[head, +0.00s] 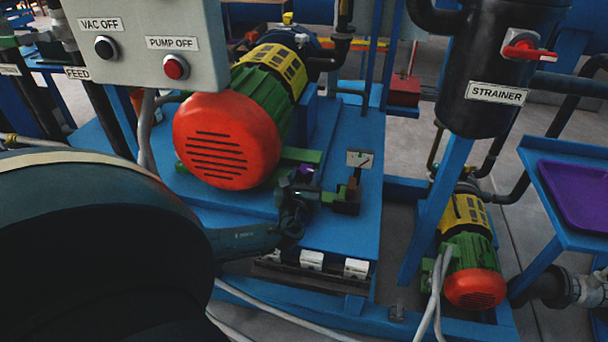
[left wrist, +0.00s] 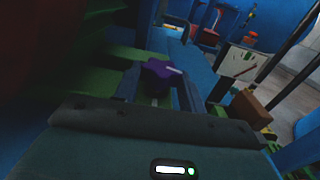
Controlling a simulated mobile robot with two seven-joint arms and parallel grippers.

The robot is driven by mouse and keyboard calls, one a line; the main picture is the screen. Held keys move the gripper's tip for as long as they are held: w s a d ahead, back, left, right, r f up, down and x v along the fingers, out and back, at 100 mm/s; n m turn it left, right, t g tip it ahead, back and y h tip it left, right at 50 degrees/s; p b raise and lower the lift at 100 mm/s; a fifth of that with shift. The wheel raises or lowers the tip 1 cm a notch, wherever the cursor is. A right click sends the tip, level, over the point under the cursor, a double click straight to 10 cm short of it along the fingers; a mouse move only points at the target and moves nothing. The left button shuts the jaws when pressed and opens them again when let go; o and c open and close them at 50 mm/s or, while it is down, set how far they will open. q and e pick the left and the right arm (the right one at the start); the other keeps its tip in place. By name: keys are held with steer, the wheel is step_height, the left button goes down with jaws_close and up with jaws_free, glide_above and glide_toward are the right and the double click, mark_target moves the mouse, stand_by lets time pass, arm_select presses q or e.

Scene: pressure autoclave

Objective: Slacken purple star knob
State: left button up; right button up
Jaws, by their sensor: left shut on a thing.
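The purple star knob (left wrist: 160,74) sits between my left gripper's two fingers in the left wrist view, with a pale mark on its top. In the head view only a small purple part of the knob (head: 305,171) shows, beside the green foot of the big motor. My left gripper (head: 296,186) comes in from the left on my large dark arm and is shut on the knob. The gripper hides most of the knob in the head view. My right gripper is not in view.
The green and yellow motor with a red end cover (head: 228,140) stands just behind my left gripper. A small plate on a brown block (head: 359,160) is close on the right. A control box (head: 150,45) hangs above left.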

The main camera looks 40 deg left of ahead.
arm_select(q)
steer(key=n+g+y, duration=0.1)
steer(key=y, duration=0.1)
steer(key=n+g+y+p, duration=0.1)
steer(key=n, duration=0.1)
steer(key=shift+w+d+g+y, duration=0.2)
steer(key=shift+d+g+y, duration=0.1)
steer(key=shift+g+y, duration=0.1)
steer(key=n+g+y, duration=0.2)
steer(key=g, duration=0.1)
steer(key=shift+w, duration=0.1)
steer(key=shift+n+g+y+b, duration=0.35)
steer(key=shift+n+g+y, duration=0.15)
steer(key=shift+n+g, duration=0.2)
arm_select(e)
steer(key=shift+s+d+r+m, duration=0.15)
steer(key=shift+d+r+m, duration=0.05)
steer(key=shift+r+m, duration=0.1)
arm_select(q)
steer(key=shift+g, duration=0.3)
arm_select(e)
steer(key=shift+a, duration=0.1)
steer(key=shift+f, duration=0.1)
arm_select(q)
steer(key=o, duration=1)
steer(key=shift+c, duration=0.2)
steer(key=shift+d, duration=0.15)
